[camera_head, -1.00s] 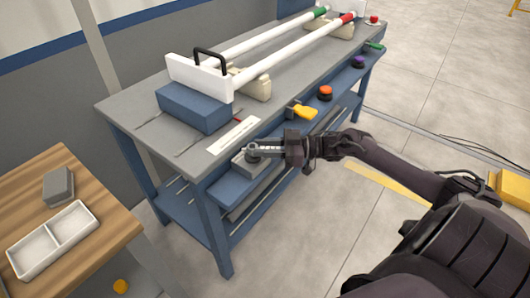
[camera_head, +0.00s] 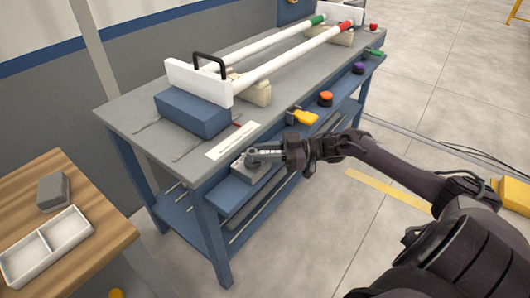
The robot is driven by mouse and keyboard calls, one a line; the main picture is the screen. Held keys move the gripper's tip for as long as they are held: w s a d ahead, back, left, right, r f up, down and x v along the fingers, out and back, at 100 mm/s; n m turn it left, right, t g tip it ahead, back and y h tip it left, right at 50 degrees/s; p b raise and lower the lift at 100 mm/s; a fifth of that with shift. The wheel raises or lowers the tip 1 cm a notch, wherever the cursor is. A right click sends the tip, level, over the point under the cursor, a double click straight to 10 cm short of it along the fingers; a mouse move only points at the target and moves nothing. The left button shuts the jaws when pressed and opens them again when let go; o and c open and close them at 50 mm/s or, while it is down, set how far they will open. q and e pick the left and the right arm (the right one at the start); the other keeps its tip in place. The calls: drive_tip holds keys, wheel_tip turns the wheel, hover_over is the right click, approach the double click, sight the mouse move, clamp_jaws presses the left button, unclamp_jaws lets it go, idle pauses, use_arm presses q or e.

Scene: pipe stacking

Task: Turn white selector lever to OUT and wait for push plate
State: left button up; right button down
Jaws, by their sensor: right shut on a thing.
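My right gripper (camera_head: 262,157) is at the front edge of the blue workbench (camera_head: 150,125), at a grey selector box (camera_head: 244,171) near the bench's left end. Its jaws are shut on the selector lever, which is mostly hidden by the fingers. A white label strip (camera_head: 233,141) lies on the bench top just behind it; its lettering is too small to read. A white push plate (camera_head: 198,84) with a black handle stands upright on a blue block (camera_head: 193,113), at the near ends of two white pipes (camera_head: 285,66). My left gripper is not in view.
Orange (camera_head: 325,98) and purple (camera_head: 358,68) knobs and a yellow lever (camera_head: 304,116) sit along the bench front to the right. A wooden table (camera_head: 101,220) with a white two-part tray (camera_head: 46,246) and a grey block (camera_head: 53,191) stands at lower left.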

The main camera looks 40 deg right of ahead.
drive_tip(key=shift+a, duration=0.1)
idle(0.3)
drive_tip(key=c, duration=1.4)
unclamp_jaws()
drive_tip(key=shift+a, duration=0.1)
drive_tip(key=shift+c, duration=0.2)
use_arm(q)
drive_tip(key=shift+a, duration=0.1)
use_arm(e)
drive_tip(key=shift+w, duration=0.1)
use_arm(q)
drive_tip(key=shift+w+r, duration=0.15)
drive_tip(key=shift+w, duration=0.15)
use_arm(e)
drive_tip(key=v, duration=0.7)
drive_tip(key=shift+d, duration=0.25)
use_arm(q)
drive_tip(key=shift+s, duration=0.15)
